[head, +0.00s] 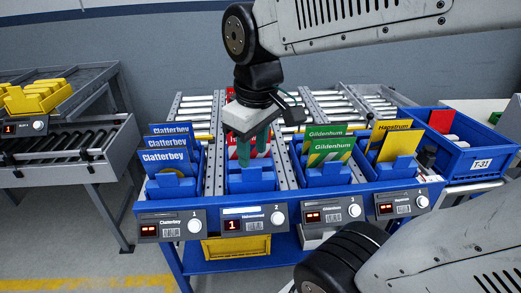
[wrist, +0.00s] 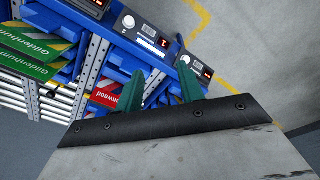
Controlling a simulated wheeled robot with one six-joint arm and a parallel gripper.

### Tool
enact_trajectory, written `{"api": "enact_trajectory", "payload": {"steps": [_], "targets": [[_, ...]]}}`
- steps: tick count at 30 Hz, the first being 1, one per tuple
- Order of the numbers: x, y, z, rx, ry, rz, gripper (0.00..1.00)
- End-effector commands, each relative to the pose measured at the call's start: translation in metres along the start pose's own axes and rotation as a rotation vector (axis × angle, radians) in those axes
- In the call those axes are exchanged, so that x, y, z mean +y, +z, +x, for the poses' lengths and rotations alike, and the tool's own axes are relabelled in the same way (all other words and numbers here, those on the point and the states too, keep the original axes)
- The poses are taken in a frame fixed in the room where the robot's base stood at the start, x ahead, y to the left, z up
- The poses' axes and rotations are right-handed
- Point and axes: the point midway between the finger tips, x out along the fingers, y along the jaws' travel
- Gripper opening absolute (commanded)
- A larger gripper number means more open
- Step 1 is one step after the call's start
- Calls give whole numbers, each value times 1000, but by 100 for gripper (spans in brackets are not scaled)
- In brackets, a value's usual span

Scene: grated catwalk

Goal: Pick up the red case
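A red case stands in the second slot of the blue rack. In the head view, red (head: 267,172) shows behind the slot's blue holder, partly hidden by my gripper. In the wrist view, the red case (wrist: 106,97) shows white lettering, only partly readable, beside one finger. My gripper (head: 254,147) points down over the second slot. Its two green fingers are apart, and in the wrist view the space between the fingertips (wrist: 160,88) holds no case. I cannot tell whether a finger touches the case.
Green Gildenhum cases (head: 328,150) stand in the slot to the right, with yellow cases (head: 392,130) beyond. Blue-and-white Clatterbey cases (head: 166,156) stand to the left. A blue tote (head: 470,160) at the right holds another red item (head: 441,120). A roller conveyor (head: 70,150) stands at far left.

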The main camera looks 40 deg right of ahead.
Motion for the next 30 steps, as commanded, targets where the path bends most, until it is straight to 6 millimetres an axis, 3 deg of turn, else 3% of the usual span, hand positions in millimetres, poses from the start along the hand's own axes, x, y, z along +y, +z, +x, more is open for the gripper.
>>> {"api": "enact_trajectory", "payload": {"steps": [1,6,10,15,19,30], "targets": [[17,-21,4,-11,3,-65,38],[81,-84,24,-20,21,-340,38],[126,-118,46,-28,30,-521,38],[166,-142,70,-35,38,-677,38],[180,-149,81,-37,41,-730,38],[184,-148,124,-39,39,-739,38]]}}
